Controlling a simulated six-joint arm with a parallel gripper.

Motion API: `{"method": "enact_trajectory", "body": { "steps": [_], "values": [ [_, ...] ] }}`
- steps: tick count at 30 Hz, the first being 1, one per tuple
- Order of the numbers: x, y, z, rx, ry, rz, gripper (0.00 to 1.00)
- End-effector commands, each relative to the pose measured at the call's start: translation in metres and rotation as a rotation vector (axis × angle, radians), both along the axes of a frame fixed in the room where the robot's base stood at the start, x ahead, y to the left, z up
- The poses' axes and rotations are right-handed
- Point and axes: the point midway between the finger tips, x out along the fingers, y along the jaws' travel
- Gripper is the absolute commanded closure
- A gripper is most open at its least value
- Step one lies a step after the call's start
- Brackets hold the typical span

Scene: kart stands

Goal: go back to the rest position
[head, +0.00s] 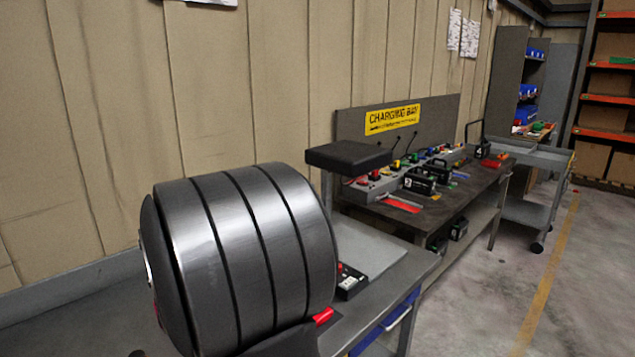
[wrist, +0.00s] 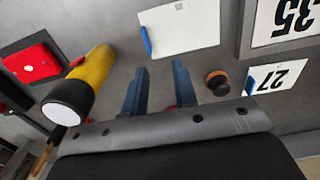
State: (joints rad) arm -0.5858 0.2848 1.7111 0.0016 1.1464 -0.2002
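My gripper (wrist: 160,68) shows in the wrist view with its two blue-grey fingers apart. Only a grey surface (wrist: 158,85) shows between the fingertips, and nothing is held. How far the fingers are from that surface is hard to tell. In the head view a large dark grey banded cylinder, part of my own arm, fills the lower left and hides much of the near bench. My gripper cannot be made out in the head view.
In the wrist view a yellow torch (wrist: 92,72) lies left of the fingers and a black knob (wrist: 217,82) right. White card (wrist: 182,30) is ahead. In the head view, the charging bench (head: 450,205) holds several batteries; open floor (head: 490,290) lies right.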

Motion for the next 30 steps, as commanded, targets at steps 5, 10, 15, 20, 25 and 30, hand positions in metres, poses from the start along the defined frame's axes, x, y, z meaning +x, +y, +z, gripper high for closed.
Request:
{"method": "enact_trajectory", "body": {
  "steps": [5,10,15,20,25,30],
  "values": [
    [-0.03,0.017,0.008,0.001,-0.002,0.004,0.74],
    [-0.059,0.03,0.015,0.001,-0.002,0.002,0.74],
    [-0.078,0.049,0.007,-0.004,0.001,0.001,0.74],
    [-0.089,0.075,-0.01,-0.004,0.001,0.0,0.74],
    [-0.1,0.101,-0.027,-0.004,0.001,0.0,0.74],
    [-0.112,0.128,-0.045,-0.003,0.0,0.001,0.74]
  ]
}}
